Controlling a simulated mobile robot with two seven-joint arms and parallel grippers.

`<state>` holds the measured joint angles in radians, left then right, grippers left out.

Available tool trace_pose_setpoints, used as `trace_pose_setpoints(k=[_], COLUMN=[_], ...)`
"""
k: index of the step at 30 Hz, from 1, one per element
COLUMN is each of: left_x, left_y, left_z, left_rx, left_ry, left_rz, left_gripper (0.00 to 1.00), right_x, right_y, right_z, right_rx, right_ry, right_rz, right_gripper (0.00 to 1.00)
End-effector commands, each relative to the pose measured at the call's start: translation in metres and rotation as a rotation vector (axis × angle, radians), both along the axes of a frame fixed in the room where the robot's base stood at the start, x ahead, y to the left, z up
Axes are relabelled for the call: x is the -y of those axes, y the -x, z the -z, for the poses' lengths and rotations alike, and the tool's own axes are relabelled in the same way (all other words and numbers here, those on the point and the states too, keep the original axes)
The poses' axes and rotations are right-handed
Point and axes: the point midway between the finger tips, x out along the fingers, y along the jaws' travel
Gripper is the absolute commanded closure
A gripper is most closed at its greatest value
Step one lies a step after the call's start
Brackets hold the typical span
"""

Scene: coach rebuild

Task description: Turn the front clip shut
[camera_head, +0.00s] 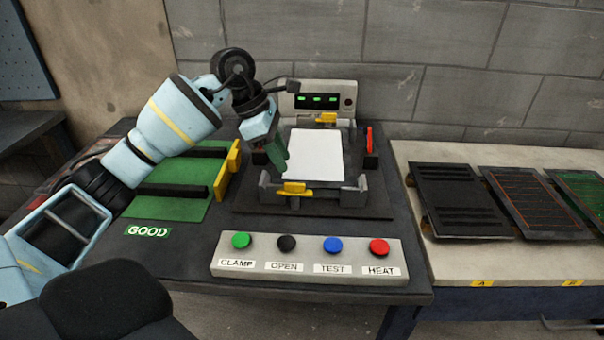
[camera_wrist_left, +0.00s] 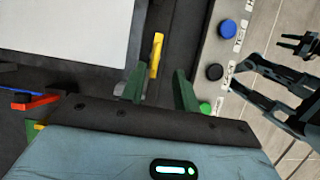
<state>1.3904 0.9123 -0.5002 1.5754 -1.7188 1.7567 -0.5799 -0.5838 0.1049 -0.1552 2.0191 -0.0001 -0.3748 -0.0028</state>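The front clip (camera_head: 293,188) is a small yellow bar at the front edge of the fixture. It lies roughly along the front edge of the white plate (camera_head: 315,155), beside it rather than across it. In the left wrist view the clip (camera_wrist_left: 156,55) stands just beyond the fingertips, about in line with the gap between them. My left gripper (camera_head: 281,160) reaches in from the left, over the plate's left side. In the left wrist view its green fingers (camera_wrist_left: 158,84) are apart with nothing visible between them. I cannot tell whether they touch the clip.
A second yellow clip (camera_head: 326,118) is at the back of the fixture, before a display with green lights (camera_head: 318,100). A red part (camera_head: 369,138) stands at right. A button box (camera_head: 310,258) lies in front. A green GOOD area (camera_head: 170,186) is left; dark panels (camera_head: 458,198) are right.

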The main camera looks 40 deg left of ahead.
Motion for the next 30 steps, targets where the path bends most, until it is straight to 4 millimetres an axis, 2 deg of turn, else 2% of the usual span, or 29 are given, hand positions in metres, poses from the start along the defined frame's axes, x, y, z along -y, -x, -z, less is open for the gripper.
trace_pose_setpoints(k=[3,10,21,30], left_x=[-0.008,-0.006,0.012,0.018], left_y=[0.000,-0.001,-0.011,-0.015], left_z=[-0.005,0.000,0.048,0.067], left_rx=[0.001,0.000,0.001,0.003], left_ry=[-0.030,-0.029,-0.026,-0.028], left_rz=[-0.007,-0.005,-0.004,-0.006], left_gripper=[0.69,0.69,0.69,0.69], right_x=[0.000,-0.001,-0.001,-0.001], right_y=[0.001,0.002,0.002,0.002], right_z=[0.001,0.000,0.000,0.000], right_rx=[-0.001,-0.004,-0.002,-0.003], right_ry=[-0.001,-0.001,-0.002,-0.001], right_rz=[0.000,0.000,0.000,0.000], right_gripper=[0.64,0.64,0.64,0.64])
